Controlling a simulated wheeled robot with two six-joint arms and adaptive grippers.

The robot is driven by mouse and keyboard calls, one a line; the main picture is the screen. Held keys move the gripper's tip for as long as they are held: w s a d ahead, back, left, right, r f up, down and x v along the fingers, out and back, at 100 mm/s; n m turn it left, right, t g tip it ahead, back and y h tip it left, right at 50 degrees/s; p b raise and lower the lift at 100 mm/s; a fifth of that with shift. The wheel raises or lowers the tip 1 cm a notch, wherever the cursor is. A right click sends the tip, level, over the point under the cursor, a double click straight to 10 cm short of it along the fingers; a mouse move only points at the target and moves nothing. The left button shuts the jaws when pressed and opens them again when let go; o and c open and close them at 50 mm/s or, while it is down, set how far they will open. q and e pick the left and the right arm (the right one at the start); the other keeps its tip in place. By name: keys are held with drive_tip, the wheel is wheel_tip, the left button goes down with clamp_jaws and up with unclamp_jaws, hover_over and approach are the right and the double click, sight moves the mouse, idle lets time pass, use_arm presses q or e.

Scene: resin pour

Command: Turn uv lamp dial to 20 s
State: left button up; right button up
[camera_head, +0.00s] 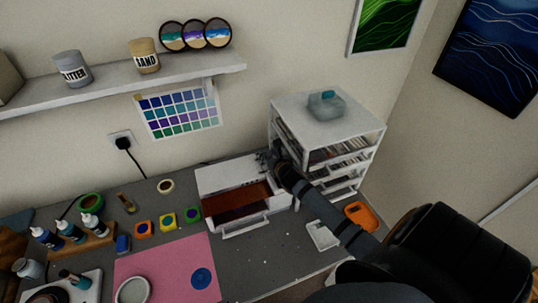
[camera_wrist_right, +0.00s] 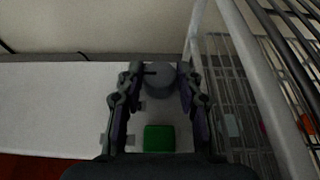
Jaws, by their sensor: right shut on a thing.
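The UV lamp (camera_head: 225,178) is a white box with a dark red opening at its front, standing on the bench left of the shelf unit. In the right wrist view, its white top (camera_wrist_right: 50,100) carries a round grey dial (camera_wrist_right: 153,80) with a dark pointer mark and a green button (camera_wrist_right: 159,138). My right gripper (camera_head: 272,158) reaches the lamp's right end. The dial's scale is too dark to read. My left gripper is not in view.
A white shelf unit (camera_head: 325,117) with wire racks stands close to the right of my gripper. Colour pots (camera_head: 168,221), a pink mat (camera_head: 150,265) and bottles (camera_head: 70,231) are on the left. A white tray (camera_head: 322,236) and an orange case (camera_head: 361,215) lie near my right arm.

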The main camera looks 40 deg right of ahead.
idle(0.3)
drive_tip(key=o, duration=1.1)
drive_tip(key=shift+o, duration=0.2)
drive_tip(key=v, duration=0.7)
drive_tip(key=shift+s+r, duration=0.1)
drive_tip(key=shift+s, duration=0.15)
drive_tip(key=shift+w, duration=0.1)
